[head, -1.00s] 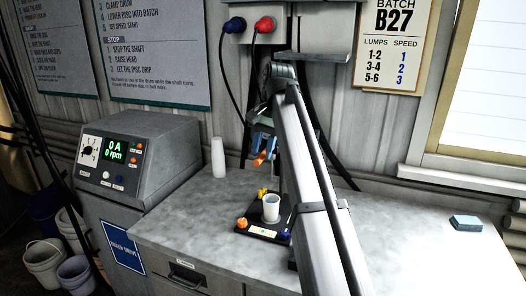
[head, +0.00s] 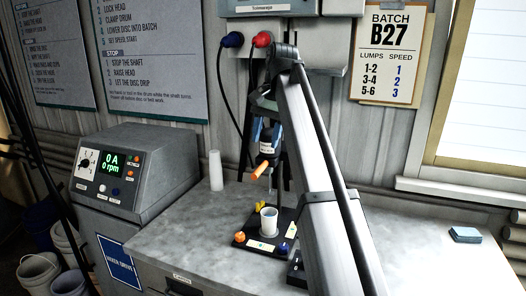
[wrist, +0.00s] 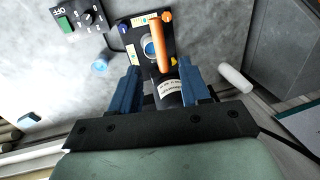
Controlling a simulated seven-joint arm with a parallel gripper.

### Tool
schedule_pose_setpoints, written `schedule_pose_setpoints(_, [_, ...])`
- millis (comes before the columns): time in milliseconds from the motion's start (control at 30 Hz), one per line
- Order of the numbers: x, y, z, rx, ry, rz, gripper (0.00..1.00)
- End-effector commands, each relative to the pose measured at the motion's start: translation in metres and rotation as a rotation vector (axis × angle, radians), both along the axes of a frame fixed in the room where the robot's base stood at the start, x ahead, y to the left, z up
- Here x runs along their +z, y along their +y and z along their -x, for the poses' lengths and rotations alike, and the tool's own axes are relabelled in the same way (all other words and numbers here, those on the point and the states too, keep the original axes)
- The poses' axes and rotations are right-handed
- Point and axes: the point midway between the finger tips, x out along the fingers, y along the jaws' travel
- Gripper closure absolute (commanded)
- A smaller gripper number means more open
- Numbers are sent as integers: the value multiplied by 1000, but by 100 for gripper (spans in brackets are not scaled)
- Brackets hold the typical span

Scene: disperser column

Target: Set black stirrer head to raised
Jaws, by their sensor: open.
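The black stirrer head (head: 266,148) stands on its upright column above the bench, with a white label and an orange handle (head: 262,169) sticking out toward the viewer. In the wrist view the black head (wrist: 170,90) lies between the blue fingers of my gripper (wrist: 160,80), and its orange handle (wrist: 161,42) points away past the fingertips. The fingers are open, one on each side, with a gap visible at least on the left. A white cup (head: 268,221) stands on the black base plate (head: 246,245) below the head.
A grey control box (head: 135,165) reading 0 rpm stands at left. A small dark box (head: 297,268) with a switch sits right of the base. A blue-grey block (head: 465,235) lies far right.

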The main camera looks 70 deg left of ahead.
Motion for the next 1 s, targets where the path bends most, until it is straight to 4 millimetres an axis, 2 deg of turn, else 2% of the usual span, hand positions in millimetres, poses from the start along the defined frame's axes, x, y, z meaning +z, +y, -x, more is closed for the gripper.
schedule_pose_setpoints(100, [18, -1, -3, -1, -1, -3, 54])
schedule_pose_setpoints(300, [32, -4, -4, -2, -1, -10, 54])
schedule_pose_setpoints(1000, [34, -5, -7, -4, -1, -11, 54])
